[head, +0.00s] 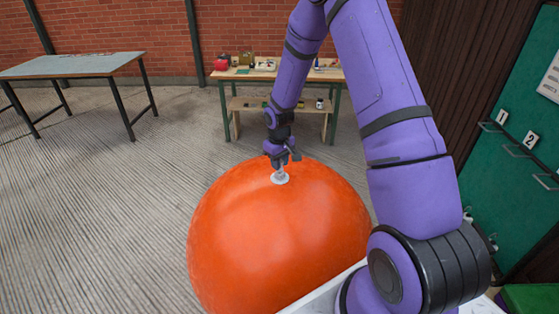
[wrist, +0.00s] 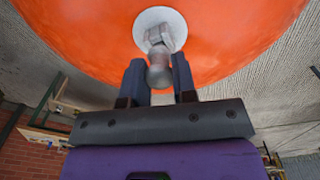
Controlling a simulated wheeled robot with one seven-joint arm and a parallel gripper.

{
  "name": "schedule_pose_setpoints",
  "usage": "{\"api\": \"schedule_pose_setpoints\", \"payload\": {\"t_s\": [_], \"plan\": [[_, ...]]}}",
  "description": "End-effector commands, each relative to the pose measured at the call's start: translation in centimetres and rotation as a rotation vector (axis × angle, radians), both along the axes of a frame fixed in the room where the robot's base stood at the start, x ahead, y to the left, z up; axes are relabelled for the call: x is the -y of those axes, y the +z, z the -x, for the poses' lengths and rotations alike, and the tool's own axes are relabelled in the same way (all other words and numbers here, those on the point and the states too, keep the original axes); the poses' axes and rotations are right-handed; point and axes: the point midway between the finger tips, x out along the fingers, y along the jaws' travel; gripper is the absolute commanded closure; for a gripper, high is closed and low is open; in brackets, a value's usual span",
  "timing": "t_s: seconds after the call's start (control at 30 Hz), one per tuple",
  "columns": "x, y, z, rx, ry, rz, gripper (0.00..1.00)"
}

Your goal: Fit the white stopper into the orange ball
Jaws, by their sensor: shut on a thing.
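The large orange ball (head: 270,235) rests on the floor in front of me and fills the upper part of the wrist view (wrist: 90,30). A round white disc (head: 279,180) lies on its top; in the wrist view the disc (wrist: 174,22) has a pale fitting at its middle. My gripper (head: 284,160) is above the disc, and in the wrist view its two dark fingers (wrist: 159,78) are shut on a pale grey-white stopper (wrist: 158,75). The stopper's far end is lined up with the disc's middle. I cannot tell whether it is seated or only touching there.
A wooden workbench (head: 262,73) with several small items stands behind the ball. A grey-topped table (head: 75,65) stands at the back left. A green board (head: 515,130) with numbered hooks is on the right. The floor (head: 100,200) to the left is clear.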

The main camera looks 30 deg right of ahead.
Motion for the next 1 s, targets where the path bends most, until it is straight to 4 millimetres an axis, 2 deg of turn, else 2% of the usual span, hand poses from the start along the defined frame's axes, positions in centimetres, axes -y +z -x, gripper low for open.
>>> {"api": "schedule_pose_setpoints", "payload": {"t_s": [0.47, 0.5, 0.6, 0.87, 1.0], "plan": [[0.0, -1.3, 0.0, -0.001, 0.001, 0.000, 0.96], [0.0, -1.3, 0.0, 0.000, 0.001, 0.000, 0.70], [0.0, -1.2, 0.0, 0.000, 0.000, 0.000, 0.47], [0.0, -1.2, 0.0, 0.000, 0.000, 0.000, 0.45], [0.0, -0.5, -0.1, 0.002, 0.000, 0.001, 0.45]]}}
